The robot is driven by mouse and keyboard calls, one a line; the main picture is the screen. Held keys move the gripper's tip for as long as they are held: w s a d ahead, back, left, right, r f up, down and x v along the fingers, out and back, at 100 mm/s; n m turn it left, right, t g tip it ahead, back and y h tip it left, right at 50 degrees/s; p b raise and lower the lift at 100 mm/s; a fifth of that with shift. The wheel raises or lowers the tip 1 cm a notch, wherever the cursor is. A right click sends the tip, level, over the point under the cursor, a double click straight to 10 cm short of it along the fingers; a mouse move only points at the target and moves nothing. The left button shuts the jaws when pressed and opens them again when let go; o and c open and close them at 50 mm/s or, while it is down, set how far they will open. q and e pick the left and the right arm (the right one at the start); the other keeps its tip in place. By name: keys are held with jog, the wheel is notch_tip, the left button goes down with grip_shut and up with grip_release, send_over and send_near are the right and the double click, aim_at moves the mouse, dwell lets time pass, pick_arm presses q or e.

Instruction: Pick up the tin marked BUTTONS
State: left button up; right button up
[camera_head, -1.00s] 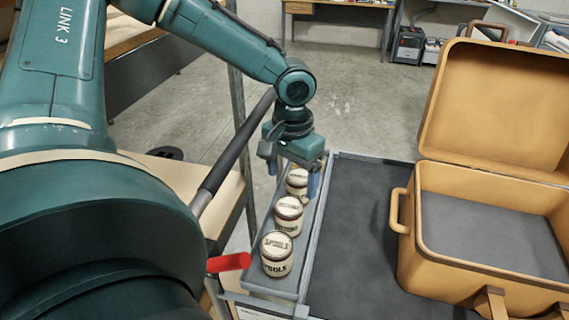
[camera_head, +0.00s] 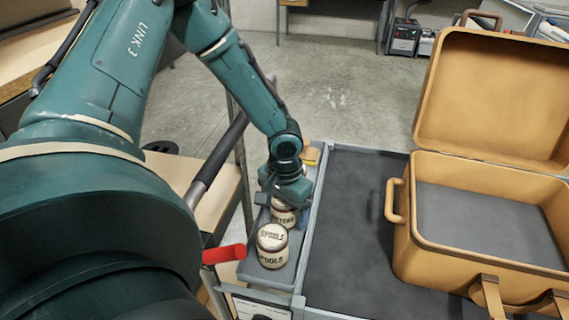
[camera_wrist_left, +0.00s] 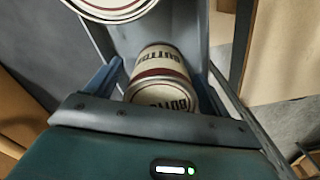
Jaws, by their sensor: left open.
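The tin marked BUTTONS (camera_wrist_left: 157,60) is cream with a dark red band, and its lettering is upside down in the left wrist view. It appears to be the middle tin (camera_head: 284,216) in the head view, partly hidden by my left gripper (camera_head: 288,192). In the left wrist view, the blue fingers of my left gripper (camera_wrist_left: 155,90) are open, one on each side of the tin. I cannot tell whether they touch it. My right gripper is not in view.
The SPOOLS tin (camera_head: 272,246) stands nearer me in the same grey tray (camera_head: 304,231). Another tin (camera_wrist_left: 112,8) is cut off at the top of the wrist view. An open tan case (camera_head: 433,268) stands to the right on a dark mat (camera_head: 350,245). A red grip (camera_head: 224,254) sticks out at left.

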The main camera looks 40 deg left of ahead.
pick_arm(q)
jog(key=shift+c, duration=0.2)
jog(key=c, duration=1.2)
jog(key=shift+r, duration=0.1)
jog(key=shift+c, duration=0.2)
